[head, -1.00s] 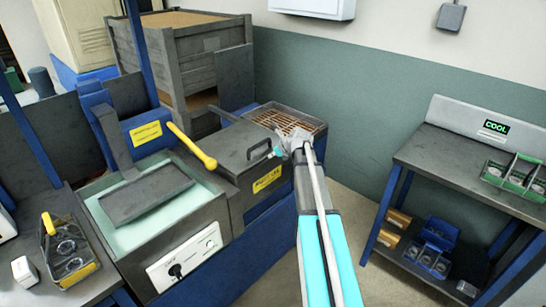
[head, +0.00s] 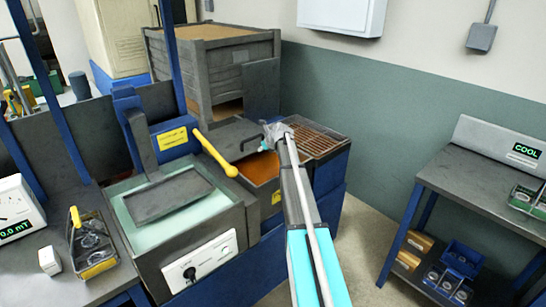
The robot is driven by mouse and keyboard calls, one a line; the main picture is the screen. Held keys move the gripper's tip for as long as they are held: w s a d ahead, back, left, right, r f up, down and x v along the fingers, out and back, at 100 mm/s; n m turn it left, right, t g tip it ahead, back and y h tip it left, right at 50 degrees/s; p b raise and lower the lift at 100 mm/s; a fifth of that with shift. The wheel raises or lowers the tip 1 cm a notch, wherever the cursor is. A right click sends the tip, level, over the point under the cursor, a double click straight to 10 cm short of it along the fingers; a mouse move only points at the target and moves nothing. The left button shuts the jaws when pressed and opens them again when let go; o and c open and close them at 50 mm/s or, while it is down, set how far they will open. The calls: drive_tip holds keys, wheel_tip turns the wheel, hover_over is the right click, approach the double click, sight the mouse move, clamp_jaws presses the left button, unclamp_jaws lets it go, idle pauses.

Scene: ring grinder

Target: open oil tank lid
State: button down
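The oil tank (head: 268,196) stands between the grinder basin and a slatted grate. Its dark grey lid (head: 222,137) is tilted up toward the back, and orange-brown oil (head: 258,168) shows in the opening in front of it. The lid's black handle (head: 250,143) is at its right side. My gripper (head: 268,136) is at the right end of this handle, at the lid's edge. The fingers are small and partly hidden by my arm, so I cannot tell whether they grip the handle.
A yellow-handled lever (head: 216,153) slants across the tank's left front, close to the lid. The slatted grate (head: 318,139) lies right of the tank. A tall grey wooden crate (head: 215,65) stands behind. A shelf table (head: 490,188) is at the right, with free floor before it.

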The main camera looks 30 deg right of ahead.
sight(251, 143)
drive_tip(key=w, duration=0.5)
drive_tip(key=w+a, duration=0.1)
drive_tip(key=w, duration=0.2)
drive_tip(key=shift+w+a, duration=0.1)
drive_tip(key=shift+w, duration=0.2)
drive_tip(key=shift+s, duration=0.1)
drive_tip(key=shift+s, duration=0.4)
drive_tip(key=s, duration=0.2)
drive_tip(key=s+d+r+p, duration=0.1)
drive_tip(key=s, duration=0.1)
drive_tip(key=p+v, duration=0.6)
drive_tip(key=v, duration=0.2)
drive_tip(key=shift+s+r, duration=0.15)
drive_tip(key=shift+s, duration=0.05)
drive_tip(key=shift+s+d, duration=0.1)
